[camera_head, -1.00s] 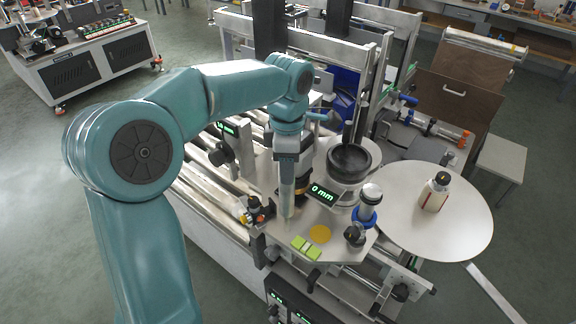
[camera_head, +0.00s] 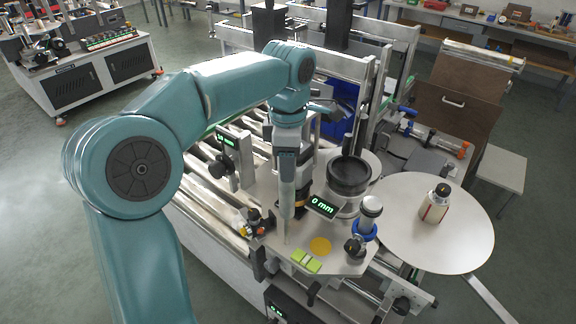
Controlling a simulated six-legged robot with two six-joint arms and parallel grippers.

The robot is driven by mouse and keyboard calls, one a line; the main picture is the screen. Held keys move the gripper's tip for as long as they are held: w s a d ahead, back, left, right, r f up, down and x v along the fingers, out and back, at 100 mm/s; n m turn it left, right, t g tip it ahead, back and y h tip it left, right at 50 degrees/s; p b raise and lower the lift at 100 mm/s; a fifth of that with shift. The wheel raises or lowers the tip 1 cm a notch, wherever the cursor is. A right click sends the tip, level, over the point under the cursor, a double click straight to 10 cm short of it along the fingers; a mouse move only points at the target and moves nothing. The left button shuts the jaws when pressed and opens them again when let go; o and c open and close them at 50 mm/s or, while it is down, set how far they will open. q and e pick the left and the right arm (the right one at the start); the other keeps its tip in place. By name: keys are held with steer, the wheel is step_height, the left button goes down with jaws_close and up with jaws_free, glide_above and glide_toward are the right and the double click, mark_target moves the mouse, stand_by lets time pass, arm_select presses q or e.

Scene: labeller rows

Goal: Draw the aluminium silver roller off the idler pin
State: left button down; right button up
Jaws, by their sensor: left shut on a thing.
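My left gripper (camera_head: 287,205) points straight down over the grey machine plate (camera_head: 338,262), left of the display that reads 0 mm (camera_head: 323,207). It is shut on a narrow, pale silver upright piece (camera_head: 285,230), which looks like the aluminium silver roller. The fingers hide much of it, and it blends with the plate. I cannot tell whether it is still around the idler pin; the pin is hidden. A separate silver cylinder with a blue collar (camera_head: 369,213) stands upright at the plate's right side. My right gripper is out of view.
A dark round cup-like part (camera_head: 349,172) stands behind the display. Silver conveyor rollers (camera_head: 205,200) lie left of the gripper.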

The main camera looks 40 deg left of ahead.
arm_select(q)
step_height(320, 180, up, 7)
stand_by(1.3)
steer(key=shift+f, duration=0.1)
